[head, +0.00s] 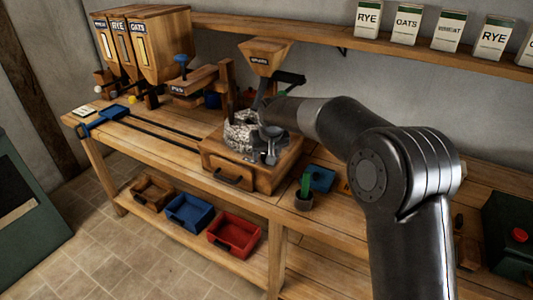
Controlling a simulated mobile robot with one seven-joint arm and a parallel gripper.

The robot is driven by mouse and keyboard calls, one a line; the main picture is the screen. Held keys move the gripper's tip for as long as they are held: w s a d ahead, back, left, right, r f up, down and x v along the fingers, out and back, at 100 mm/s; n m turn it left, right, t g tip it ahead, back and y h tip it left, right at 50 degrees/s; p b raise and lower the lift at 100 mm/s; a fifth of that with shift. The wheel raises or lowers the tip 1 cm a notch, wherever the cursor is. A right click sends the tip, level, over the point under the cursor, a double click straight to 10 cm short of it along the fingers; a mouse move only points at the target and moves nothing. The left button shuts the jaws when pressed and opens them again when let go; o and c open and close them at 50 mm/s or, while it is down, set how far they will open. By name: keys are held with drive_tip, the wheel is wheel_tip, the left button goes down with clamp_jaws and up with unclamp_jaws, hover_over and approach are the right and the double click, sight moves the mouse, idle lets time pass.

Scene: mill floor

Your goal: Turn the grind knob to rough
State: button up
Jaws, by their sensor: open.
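The grain mill stands mid-bench, with a speckled stone body (240,132) on a wooden base box (225,172) and a wooden hopper (265,55) above. My arm reaches in from the right, and my gripper (264,156) points down at the front right of the stone. Its grey fingers look apart, with nothing seen between them. I cannot make out the grind knob or its setting; my gripper and wrist cover that side of the mill.
Grain bins (150,45) stand at the back left. A blue-ended slider (103,120) lies on the bench's left. A shelf of labelled packets (408,24) runs above.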

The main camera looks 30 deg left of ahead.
drive_tip(key=v, duration=1)
drive_tip(key=shift+d+r, duration=0.15)
drive_tip(key=shift+r, duration=0.2)
drive_tip(key=shift+s, duration=0.15)
